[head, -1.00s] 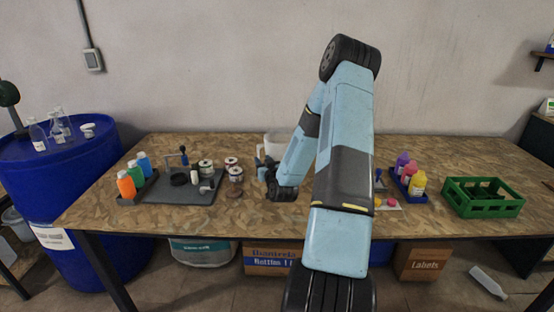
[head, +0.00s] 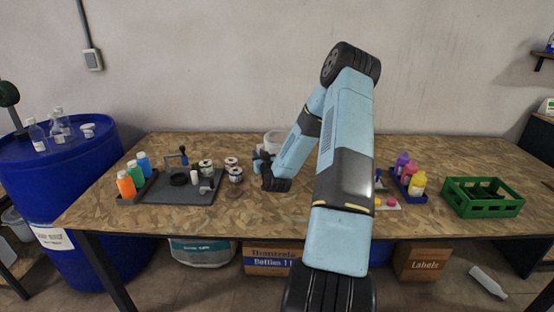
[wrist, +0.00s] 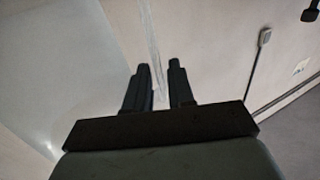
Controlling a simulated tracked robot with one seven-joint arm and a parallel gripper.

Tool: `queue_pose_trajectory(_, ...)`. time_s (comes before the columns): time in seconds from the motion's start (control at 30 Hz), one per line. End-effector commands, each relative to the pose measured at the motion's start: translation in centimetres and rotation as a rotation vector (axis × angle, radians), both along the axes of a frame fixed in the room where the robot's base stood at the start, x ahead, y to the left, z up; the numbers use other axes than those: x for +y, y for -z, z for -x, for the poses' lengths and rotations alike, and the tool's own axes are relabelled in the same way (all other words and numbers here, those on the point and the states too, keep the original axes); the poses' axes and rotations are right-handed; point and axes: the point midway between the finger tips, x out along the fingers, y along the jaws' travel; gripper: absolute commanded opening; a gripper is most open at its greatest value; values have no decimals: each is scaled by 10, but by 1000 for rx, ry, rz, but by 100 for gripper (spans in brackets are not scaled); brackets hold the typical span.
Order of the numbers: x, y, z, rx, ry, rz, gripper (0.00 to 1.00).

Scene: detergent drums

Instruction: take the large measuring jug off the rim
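A white vessel (head: 274,141) stands towards the back of the bench, largely hidden by my arm; I cannot tell the measuring jug and the rim apart there. In the wrist view a large pale smooth surface (wrist: 60,60) fills the left side, and a thin pale translucent strip (wrist: 154,45) runs down from the top to between my fingers. My gripper (wrist: 160,66) has its two dark fingers apart, with the strip in the gap, closer to the left finger. I cannot tell whether they touch it. In the head view my wrist is in front of the white vessel.
Left on the bench (head: 280,215) are a grey mat (head: 180,192) with tools, several small tins (head: 235,175) and coloured bottles (head: 126,186). A green crate (head: 482,197) and more bottles (head: 417,184) stand right. A blue drum (head: 85,165) with clear bottles is far left. The bench front is clear.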

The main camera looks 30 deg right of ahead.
Motion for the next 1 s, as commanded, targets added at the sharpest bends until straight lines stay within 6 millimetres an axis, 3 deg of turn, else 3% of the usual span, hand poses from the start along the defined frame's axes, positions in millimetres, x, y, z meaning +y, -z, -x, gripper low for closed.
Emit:
queue_pose_trajectory(0.23,0,0,0,0,0,0,0)
queue_pose_trajectory(1.0,1,0,0,0,-1,0,0)
